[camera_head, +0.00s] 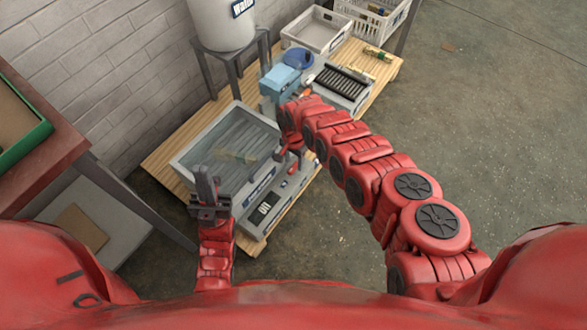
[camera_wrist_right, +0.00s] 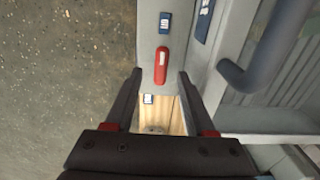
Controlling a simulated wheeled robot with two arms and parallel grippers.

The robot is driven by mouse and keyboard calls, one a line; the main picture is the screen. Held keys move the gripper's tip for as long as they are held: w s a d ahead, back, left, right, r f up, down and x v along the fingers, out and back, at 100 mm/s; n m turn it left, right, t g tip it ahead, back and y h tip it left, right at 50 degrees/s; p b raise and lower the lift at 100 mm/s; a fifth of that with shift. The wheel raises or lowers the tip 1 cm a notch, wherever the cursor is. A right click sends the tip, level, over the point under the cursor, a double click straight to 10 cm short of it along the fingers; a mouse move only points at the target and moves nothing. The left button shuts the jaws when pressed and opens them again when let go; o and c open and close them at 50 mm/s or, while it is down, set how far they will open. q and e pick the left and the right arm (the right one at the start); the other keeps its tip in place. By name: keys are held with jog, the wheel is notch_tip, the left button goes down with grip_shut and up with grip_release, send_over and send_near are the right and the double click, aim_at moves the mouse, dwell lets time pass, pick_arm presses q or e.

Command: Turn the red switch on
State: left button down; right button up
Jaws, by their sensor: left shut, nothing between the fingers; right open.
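The red switch (camera_wrist_right: 161,65) is a long red piece with a pale patch, set on a narrow grey panel (camera_wrist_right: 151,28) in the right wrist view. My left gripper (camera_head: 206,172) is shut and empty at the machine's front left.
A dark handle (camera_wrist_right: 252,72) stands close right of the switch in the wrist view. A blue device (camera_head: 279,80), a roller unit (camera_head: 341,82) and crates (camera_head: 318,30) are farther back on the wooden platform (camera_head: 158,158). Open floor (camera_head: 480,150) lies to the right.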

aim_at(294, 167)
jog(key=shift+f+b, duration=0.8)
jog(key=shift+f, duration=0.8)
jog(key=shift+c, duration=0.2)
grip_shut()
